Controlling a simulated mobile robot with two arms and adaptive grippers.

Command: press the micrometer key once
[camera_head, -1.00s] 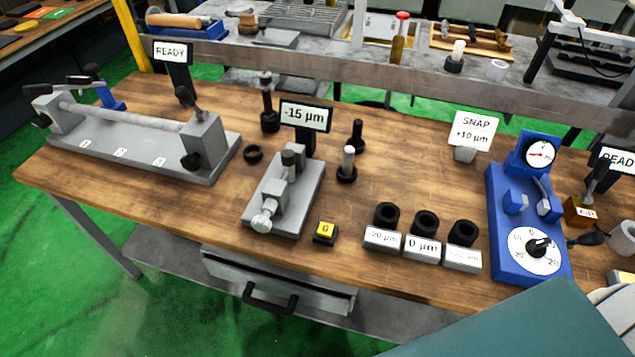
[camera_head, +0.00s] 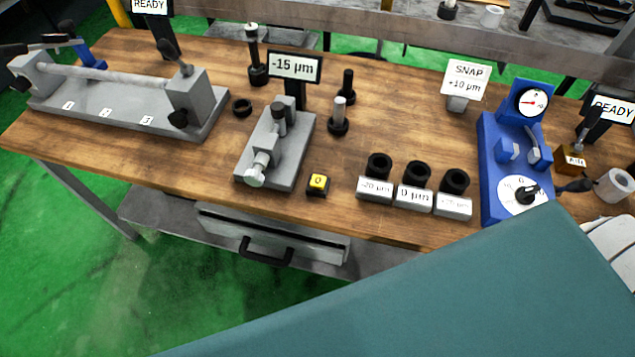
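The micrometer key is a small black block with a yellow top marked 0 (camera_head: 318,184), near the front edge of the wooden bench. The grey micrometer stand (camera_head: 292,150) is just to its left and behind. Its display (camera_head: 295,67) reads -15 µm. Neither of my grippers shows in the head view, so I see nothing touching the key.
Several labelled grey blocks with black rings (camera_head: 414,198) stand right of the key. A blue gauge fixture (camera_head: 510,160) is further right. A long grey fixture (camera_head: 125,115) is at left. A large teal surface (camera_head: 430,300) covers the lower right. The bench (camera_head: 370,228) edge is close to the key.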

